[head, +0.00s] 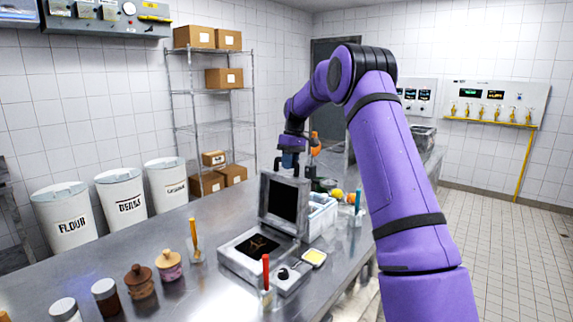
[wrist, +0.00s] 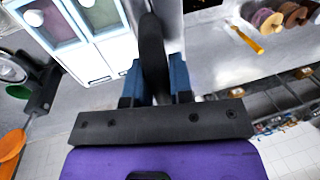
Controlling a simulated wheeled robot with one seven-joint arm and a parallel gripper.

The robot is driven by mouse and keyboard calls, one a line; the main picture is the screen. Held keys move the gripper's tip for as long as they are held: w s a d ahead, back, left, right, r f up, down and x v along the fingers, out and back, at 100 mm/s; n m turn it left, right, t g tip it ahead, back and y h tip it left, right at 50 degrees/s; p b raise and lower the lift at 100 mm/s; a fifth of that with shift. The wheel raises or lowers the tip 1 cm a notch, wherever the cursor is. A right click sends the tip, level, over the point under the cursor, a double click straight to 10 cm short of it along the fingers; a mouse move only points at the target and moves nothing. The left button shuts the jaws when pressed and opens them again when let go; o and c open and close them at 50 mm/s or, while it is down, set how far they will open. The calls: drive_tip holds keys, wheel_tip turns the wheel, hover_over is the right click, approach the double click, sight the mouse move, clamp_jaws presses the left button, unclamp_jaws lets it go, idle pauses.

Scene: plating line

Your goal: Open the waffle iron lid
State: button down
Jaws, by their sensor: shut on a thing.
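The waffle iron stands on the steel counter in the head view. Its lid (head: 284,201) is raised, standing about upright at the back of the base (head: 234,260), with its dark inner plate showing. The base has a dark square plate with a brownish mark on it. My gripper (head: 289,166) is at the lid's top edge. In the wrist view, the blue fingers (wrist: 156,85) are shut on a black handle (wrist: 152,50), one on each side. The handle's far end and the exact finger contact are partly hidden.
A red-handled tool (head: 266,272) and a yellow-filled dish (head: 314,257) are close to the base. A white container (head: 320,217) stands right behind the lid. Several jars (head: 140,281) line the counter's near left.

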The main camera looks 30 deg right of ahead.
drive_tip(key=shift+d+f, duration=0.1)
drive_tip(key=c, duration=1)
unclamp_jaws()
drive_tip(key=v, duration=1)
drive_tip(key=shift+d+r, duration=0.1)
drive_tip(key=shift+r, duration=0.3)
